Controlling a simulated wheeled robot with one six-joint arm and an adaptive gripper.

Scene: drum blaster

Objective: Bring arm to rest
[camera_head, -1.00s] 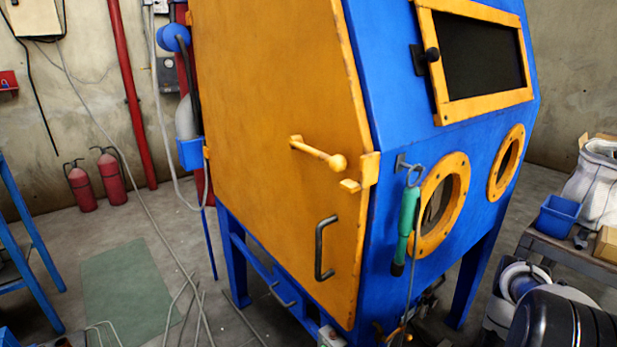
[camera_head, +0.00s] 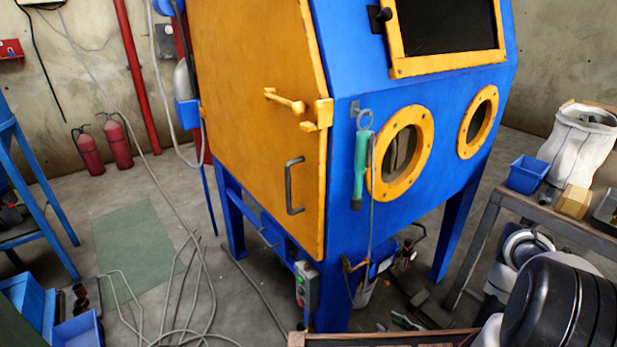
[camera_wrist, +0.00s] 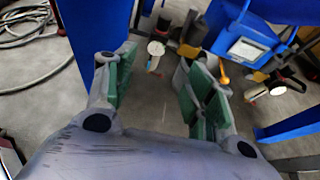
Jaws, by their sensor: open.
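My gripper (camera_wrist: 157,92) shows in the wrist view with its two green-padded fingers spread apart. It is open, and nothing is between the fingers. It points at the grey floor near the blue legs of the blasting cabinet. In the head view, the black and white rounded parts of my arm fill the lower right corner, and the gripper itself cannot be made out there. The blue cabinet (camera_head: 345,100) stands in the middle with its orange side door (camera_head: 250,130) shut.
A workbench (camera_head: 560,228) at the right holds a blue bin (camera_head: 528,174) and a white sack (camera_head: 580,145). A wooden-edged surface (camera_head: 390,338) lies at the bottom. Loose cables (camera_head: 195,290) cover the floor at left. Two red extinguishers (camera_head: 118,143) stand by the wall.

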